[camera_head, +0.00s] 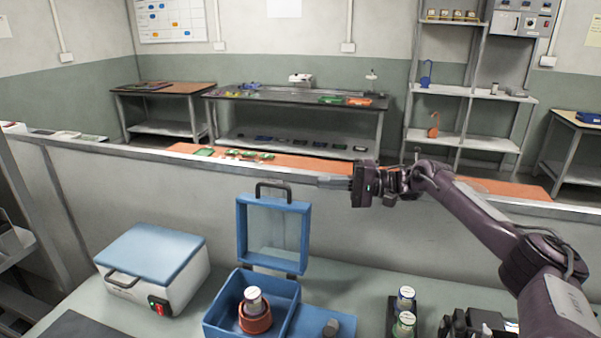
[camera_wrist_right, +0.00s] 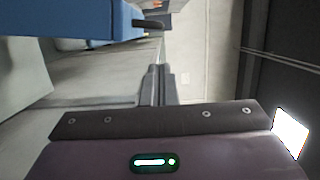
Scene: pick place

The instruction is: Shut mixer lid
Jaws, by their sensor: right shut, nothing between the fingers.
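The mixer is a blue box (camera_head: 220,314) on the bench, with its blue-framed, clear-windowed lid (camera_head: 242,240) standing upright and open at the back. A dark handle (camera_head: 273,185) sits on the lid's top edge. Inside the box, an orange holder (camera_head: 255,321) carries a white-capped jar (camera_head: 254,300). My right gripper (camera_head: 325,181) is shut and empty, at about handle height and to the right of the lid, apart from it. In the right wrist view, the shut fingers (camera_wrist_right: 158,88) point toward the background, with the blue lid (camera_wrist_right: 70,18) at upper left. My left gripper is out of view.
A white machine with a closed blue top (camera_head: 155,253) stands left of the mixer. Two small jars (camera_head: 405,298) stand in a dark rack at right. A low partition (camera_head: 90,152) runs behind the bench.

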